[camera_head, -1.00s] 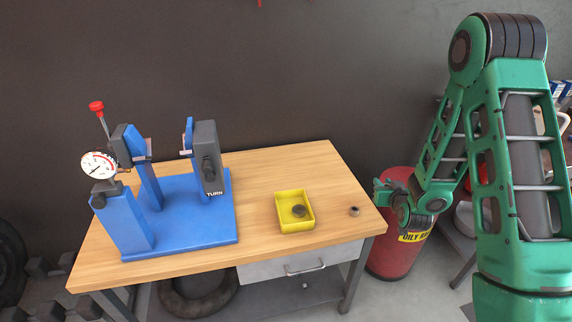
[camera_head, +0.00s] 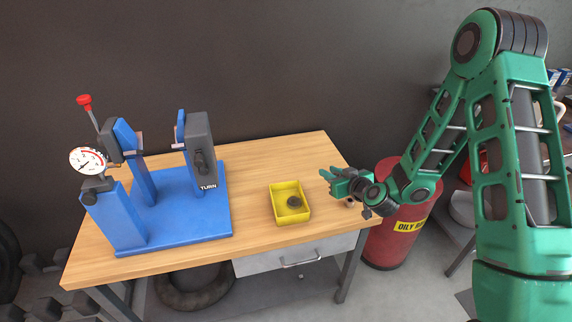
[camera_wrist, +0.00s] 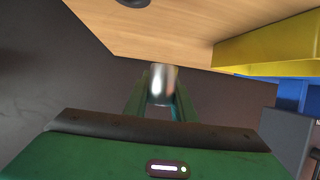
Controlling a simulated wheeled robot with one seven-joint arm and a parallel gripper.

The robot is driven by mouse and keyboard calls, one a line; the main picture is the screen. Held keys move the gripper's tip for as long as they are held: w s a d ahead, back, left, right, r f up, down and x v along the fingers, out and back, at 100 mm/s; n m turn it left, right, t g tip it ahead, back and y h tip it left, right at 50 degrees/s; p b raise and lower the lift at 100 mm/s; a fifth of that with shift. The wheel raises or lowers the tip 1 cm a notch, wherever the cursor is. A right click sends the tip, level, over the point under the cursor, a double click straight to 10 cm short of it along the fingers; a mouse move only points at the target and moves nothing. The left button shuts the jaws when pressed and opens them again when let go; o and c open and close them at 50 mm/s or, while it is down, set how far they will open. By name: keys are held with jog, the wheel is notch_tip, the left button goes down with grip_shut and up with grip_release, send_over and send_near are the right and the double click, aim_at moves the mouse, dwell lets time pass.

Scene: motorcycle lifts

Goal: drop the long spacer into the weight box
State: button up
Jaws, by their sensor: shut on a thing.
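The weight box is a small open yellow box (camera_head: 304,213) on the workbench, with a dark round weight (camera_head: 295,202) inside. My gripper (camera_head: 330,176) is above the right part of the bench, to the right of the box and apart from it. In the wrist view, my gripper (camera_wrist: 160,98) is shut on a shiny metal cylinder, the long spacer (camera_wrist: 161,80). The spacer cannot be made out in the head view. The box's yellow wall (camera_wrist: 270,45) shows at the upper right of the wrist view.
A small round part (camera_head: 349,203) lies on the wooden bench (camera_head: 270,162) right of the box, partly hidden by my arm. A blue balancing stand (camera_head: 185,215) with a dial gauge (camera_head: 87,161) fills the bench's left side. A red bin (camera_head: 385,245) stands right of the bench.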

jog(key=s+a+r+n+g+y, duration=0.2)
jog(key=s+a+r+n+y, duration=0.15)
jog(key=a, duration=0.35)
jog(key=s+a+r+n+g+y, duration=0.2)
jog(key=a+r, duration=0.2)
jog(key=a, duration=0.4)
jog(key=shift+w+d+f, duration=0.1)
jog(key=shift+d+f, duration=0.05)
jog(key=shift+f, duration=2.7)
jog(key=o, duration=1.1)
jog(key=shift+o, duration=0.2)
jog(key=shift+d, duration=0.1)
jog(key=v, duration=1)
jog(key=shift+d+r, duration=0.2)
